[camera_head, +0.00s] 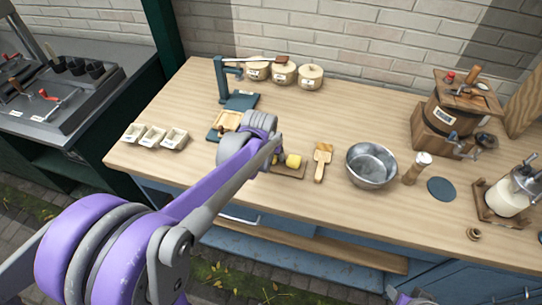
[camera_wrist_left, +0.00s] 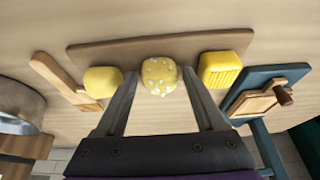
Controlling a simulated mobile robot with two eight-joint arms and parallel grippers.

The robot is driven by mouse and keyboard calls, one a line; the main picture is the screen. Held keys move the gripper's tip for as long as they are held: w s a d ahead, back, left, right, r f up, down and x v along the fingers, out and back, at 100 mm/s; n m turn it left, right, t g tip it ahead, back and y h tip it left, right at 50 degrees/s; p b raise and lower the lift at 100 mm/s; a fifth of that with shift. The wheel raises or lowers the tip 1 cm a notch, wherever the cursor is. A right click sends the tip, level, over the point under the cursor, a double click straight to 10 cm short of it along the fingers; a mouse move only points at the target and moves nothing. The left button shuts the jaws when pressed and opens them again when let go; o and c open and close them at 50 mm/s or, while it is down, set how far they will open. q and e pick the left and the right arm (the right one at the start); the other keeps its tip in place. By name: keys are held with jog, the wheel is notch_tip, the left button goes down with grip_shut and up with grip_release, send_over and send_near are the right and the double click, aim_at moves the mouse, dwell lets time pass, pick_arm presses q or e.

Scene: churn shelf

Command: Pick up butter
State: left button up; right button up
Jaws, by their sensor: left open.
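Three yellow butter pieces sit in a row on a wooden board (camera_wrist_left: 112,50). In the left wrist view, a plain rounded piece (camera_wrist_left: 103,82) is at left, a white-speckled round piece (camera_wrist_left: 159,76) in the middle, and a ridged block (camera_wrist_left: 220,69) at right. My left gripper (camera_wrist_left: 159,72) is open, its fingertips on either side of the speckled piece; contact is unclear. In the head view one butter piece (camera_head: 293,161) shows on the board (camera_head: 291,173); my left arm hides most of the rest. My right gripper is not identifiable.
A wooden paddle (camera_head: 321,163) and metal bowl (camera_head: 372,166) stand right of the board. A blue press (camera_head: 222,82) stands behind left. The counter's middle back is clear.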

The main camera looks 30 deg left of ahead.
pick_arm(q)
jog(key=shift+w+f, duration=0.1)
jog(key=shift+f, duration=0.15)
grip_shut()
